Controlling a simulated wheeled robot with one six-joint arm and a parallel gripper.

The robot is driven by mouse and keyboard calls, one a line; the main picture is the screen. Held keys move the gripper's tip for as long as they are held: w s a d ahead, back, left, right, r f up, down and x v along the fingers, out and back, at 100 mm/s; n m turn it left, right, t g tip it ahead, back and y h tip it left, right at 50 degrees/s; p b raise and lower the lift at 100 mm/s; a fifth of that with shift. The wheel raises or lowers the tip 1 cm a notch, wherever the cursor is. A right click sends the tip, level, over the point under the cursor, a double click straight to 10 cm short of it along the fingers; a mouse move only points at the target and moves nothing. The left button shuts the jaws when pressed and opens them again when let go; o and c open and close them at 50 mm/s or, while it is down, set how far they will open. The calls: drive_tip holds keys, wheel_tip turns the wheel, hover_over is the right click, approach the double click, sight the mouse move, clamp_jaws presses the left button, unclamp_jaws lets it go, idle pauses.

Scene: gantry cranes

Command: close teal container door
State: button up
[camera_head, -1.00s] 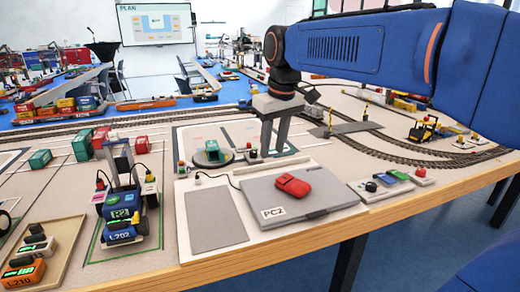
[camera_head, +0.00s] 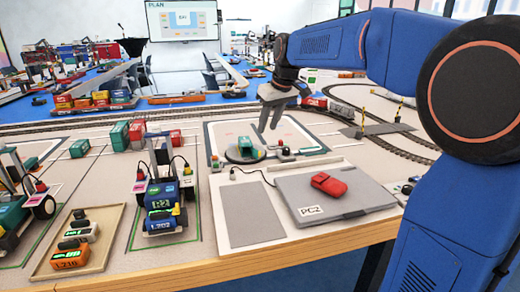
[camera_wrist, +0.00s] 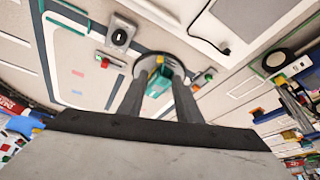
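A small teal container (camera_head: 246,149) sits on a dark round turntable (camera_head: 233,157) near the middle of the table. It also shows in the wrist view (camera_wrist: 161,77), between and beyond my fingertips, with a yellow part at its end. I cannot tell how far its door stands open. My gripper (camera_head: 270,128) points down over the table, just behind and to the right of the container in the head view. Its two fingers are apart with nothing between them (camera_wrist: 158,84). They appear clear of the container.
A grey PC2 laptop (camera_head: 330,194) with a red item (camera_head: 330,184) lies in front of the turntable. A blue R2 vehicle (camera_head: 162,200) stands to the left. A small box with a red button (camera_head: 216,161) is beside the turntable.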

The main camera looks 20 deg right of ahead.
sight(257, 153)
drive_tip(key=x, duration=1.2)
drive_tip(key=shift+s, duration=0.1)
drive_tip(key=shift+r, duration=0.1)
clamp_jaws()
